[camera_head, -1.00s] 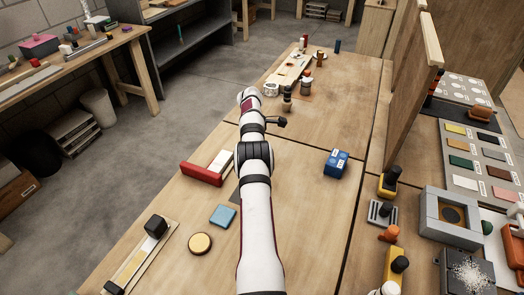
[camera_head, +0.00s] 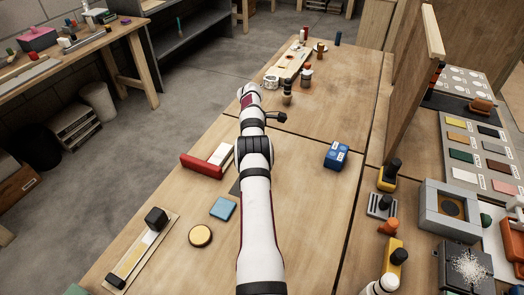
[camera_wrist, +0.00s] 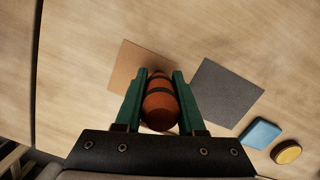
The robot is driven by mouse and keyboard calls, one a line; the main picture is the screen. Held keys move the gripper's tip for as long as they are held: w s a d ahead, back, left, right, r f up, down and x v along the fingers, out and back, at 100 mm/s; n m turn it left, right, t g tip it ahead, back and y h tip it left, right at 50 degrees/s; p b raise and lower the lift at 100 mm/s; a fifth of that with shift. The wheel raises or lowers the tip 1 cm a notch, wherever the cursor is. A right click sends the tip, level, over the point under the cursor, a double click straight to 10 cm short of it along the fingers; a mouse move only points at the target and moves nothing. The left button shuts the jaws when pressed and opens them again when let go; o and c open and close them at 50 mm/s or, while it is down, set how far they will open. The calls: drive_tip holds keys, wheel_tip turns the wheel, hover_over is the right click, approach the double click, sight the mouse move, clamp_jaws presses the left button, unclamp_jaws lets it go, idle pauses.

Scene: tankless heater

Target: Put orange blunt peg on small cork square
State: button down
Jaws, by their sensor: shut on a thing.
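My gripper (camera_wrist: 154,78) is shut on an orange peg with dark bands (camera_wrist: 160,105), seen in the wrist view between its green fingers. The brown, cork-coloured square (camera_wrist: 136,62) lies flat on the table just beyond the fingertips. The peg's far end overlaps this square in the picture; I cannot tell whether it touches it or hangs above it. A dark grey square (camera_wrist: 226,92) lies just right of the fingers. In the head view my arm hides the gripper, the peg and the brown square; part of the grey square (camera_head: 236,187) shows.
A blue square (camera_wrist: 260,133) and a round yellow disc (camera_wrist: 287,152) lie right of the gripper in the wrist view. In the head view, a red-edged piece (camera_head: 202,166) lies left of my arm and a blue block (camera_head: 336,155) right. The tabletop between block and arm is clear.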

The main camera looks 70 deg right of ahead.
drive_tip(key=shift+f, duration=0.1)
drive_tip(key=shift+c, duration=2.2)
unclamp_jaws()
